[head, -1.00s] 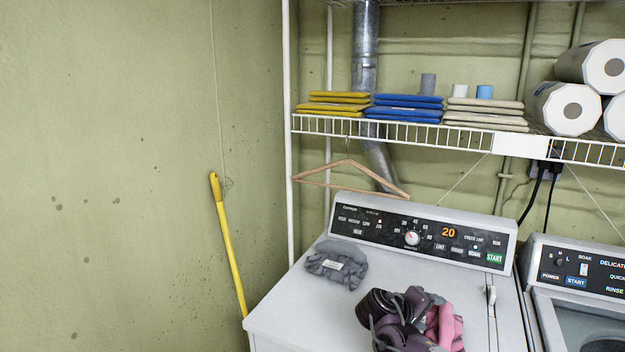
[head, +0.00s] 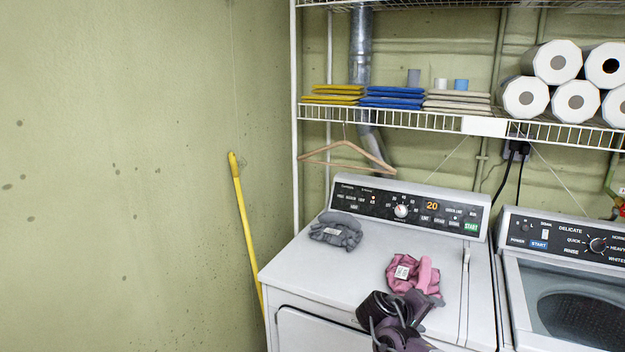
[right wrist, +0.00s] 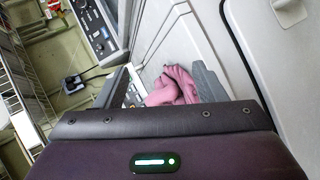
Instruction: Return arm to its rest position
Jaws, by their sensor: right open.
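My right gripper (head: 412,303), dark purple and black, is in the lower middle of the head view, over the front part of the white dryer top (head: 330,268). It is open and empty. A crumpled pink cloth (head: 416,272) with a white label lies on the dryer top just beyond it. In the right wrist view the pink cloth (right wrist: 172,86) shows between the two spread grey fingers, apart from them as far as I can tell. Part of the cloth is hidden by my gripper. My left gripper is not in view.
A grey cloth (head: 336,230) lies at the left of the dryer top. A control panel (head: 405,208) rises behind. A washer (head: 575,290) stands on the right. A wire shelf (head: 400,116) with a hanging wooden hanger (head: 350,148) is above. A yellow pole (head: 245,225) leans at the left.

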